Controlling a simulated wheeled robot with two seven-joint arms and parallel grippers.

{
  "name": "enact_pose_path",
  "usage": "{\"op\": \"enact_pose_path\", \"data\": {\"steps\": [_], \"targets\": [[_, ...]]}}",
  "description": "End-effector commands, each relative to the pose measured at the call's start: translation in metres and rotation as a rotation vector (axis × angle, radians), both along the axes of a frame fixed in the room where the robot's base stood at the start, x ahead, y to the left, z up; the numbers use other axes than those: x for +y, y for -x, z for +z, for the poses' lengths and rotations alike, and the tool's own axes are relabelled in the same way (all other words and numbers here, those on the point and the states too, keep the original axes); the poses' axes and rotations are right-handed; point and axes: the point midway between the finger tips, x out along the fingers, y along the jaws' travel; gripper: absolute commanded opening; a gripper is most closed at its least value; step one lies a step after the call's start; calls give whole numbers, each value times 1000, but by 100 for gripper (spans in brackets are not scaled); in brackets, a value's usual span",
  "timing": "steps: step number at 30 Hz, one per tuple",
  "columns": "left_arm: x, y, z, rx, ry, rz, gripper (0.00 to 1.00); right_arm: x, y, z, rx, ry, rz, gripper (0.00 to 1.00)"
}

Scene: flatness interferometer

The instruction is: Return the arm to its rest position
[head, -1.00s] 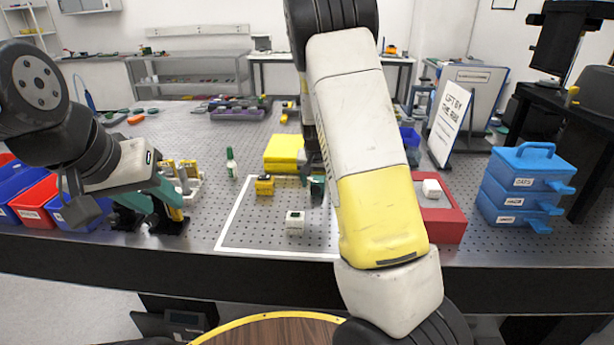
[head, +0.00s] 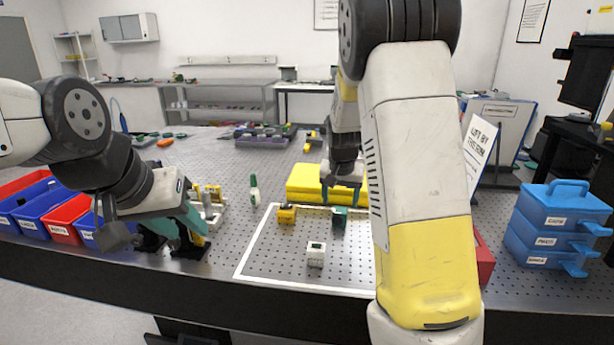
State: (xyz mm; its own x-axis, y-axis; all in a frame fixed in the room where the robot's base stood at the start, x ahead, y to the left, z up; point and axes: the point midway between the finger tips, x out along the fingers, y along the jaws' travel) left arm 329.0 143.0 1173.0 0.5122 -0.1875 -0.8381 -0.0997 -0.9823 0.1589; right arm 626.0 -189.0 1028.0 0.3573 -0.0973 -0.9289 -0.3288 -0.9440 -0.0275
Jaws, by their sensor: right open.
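My right arm crosses the front of the view, and its gripper (head: 342,194) hangs open above and behind a small green block (head: 339,217). Nothing shows between its fingers. The green block stands on the white-outlined area (head: 262,262) of the perforated table, beside a small yellow block (head: 286,214) and behind a small white block (head: 315,254). My left arm comes in from the left, and its gripper (head: 182,228) is low over the table's left front. Its fingertips cannot be told apart from dark parts around them.
A larger yellow block (head: 304,179) lies behind the outlined area. Red and blue bins (head: 62,226) line the left edge. A red box (head: 484,262) is partly hidden by my right arm. Blue stacked cases (head: 556,228) and a leaning sign (head: 479,150) stand at the right.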

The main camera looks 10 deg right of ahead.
Motion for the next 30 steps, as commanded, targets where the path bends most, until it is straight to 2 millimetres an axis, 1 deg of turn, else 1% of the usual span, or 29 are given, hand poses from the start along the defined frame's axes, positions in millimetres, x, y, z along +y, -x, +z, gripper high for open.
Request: {"op": "enact_pose_path", "data": {"steps": [5, 8, 9, 11, 12, 14, 15, 17, 18, 21, 24, 27, 30], "targets": [[0, 0, 0, 0, 0, 0, 36, 8, 47, 40, -10, -122, 47, 65], [0, 0, 0, 0, 0, 0, 36, 16, 83, 66, -25, -181, 97, 65], [0, 0, 0, 0, 0, 0, 36, 19, 97, 77, -36, -198, 120, 65], [0, 0, 0, 0, 0, 0, 36, 23, 120, 91, -50, -218, 156, 65], [0, 0, 0, 0, 0, 0, 36, 26, 135, 101, -61, -228, 180, 65], [0, 0, 0, 0, 0, 0, 36, 29, 158, 114, -83, -235, 216, 65], [0, 0, 0, 0, 0, 0, 36, 32, 174, 121, -95, -234, 241, 65], [0, 0, 0, 0, 0, 0, 36, 35, 198, 131, -116, -227, 278, 65], [0, 0, 0, 0, 0, 0, 36, 37, 213, 136, -131, -219, 301, 65], [0, 0, 0, 0, 0, 0, 36, 41, 247, 144, -159, -187, 350, 65], [0, 0, 0, 0, 0, 0, 36, 44, 273, 146, -178, -153, 385, 65], [0, 0, 0, 0, 0, 0, 36, 46, 289, 145, -189, -125, 406, 65], [0, 0, 0, 0, 0, 0, 36, 47, 296, 145, -192, -112, 416, 65]]}}
